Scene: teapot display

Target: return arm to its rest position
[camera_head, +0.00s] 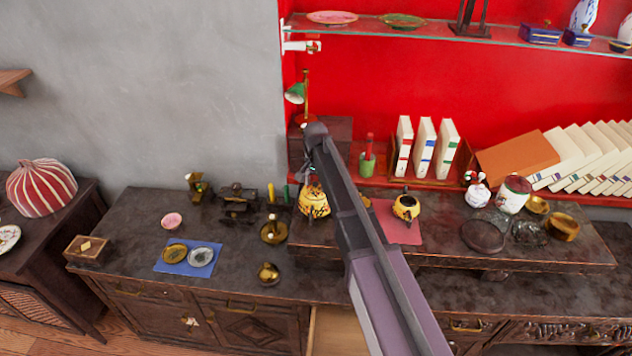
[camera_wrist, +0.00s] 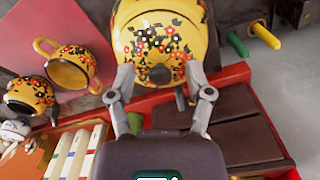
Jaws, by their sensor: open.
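My gripper (camera_wrist: 160,78) is open in the wrist view, its two fingers apart on either side of a yellow flowered teapot (camera_wrist: 163,30). I cannot tell whether the fingers touch it. In the head view my arm reaches over the dark raised shelf, and this teapot (camera_head: 314,203) stands just below the arm's end. The fingers are mostly hidden there. A yellow flowered cup (camera_wrist: 70,68) and a smaller yellow pot (camera_wrist: 30,93) show by the red mat (camera_wrist: 50,28) in the wrist view. A yellow pot (camera_head: 406,207) also shows on the mat in the head view.
White books (camera_head: 425,148), a green lamp (camera_head: 296,93) and a green cup (camera_head: 367,165) stand behind the arm. A glass shelf (camera_head: 440,32) is above. Brass pieces (camera_head: 273,231) and a blue mat (camera_head: 188,270) lie left.

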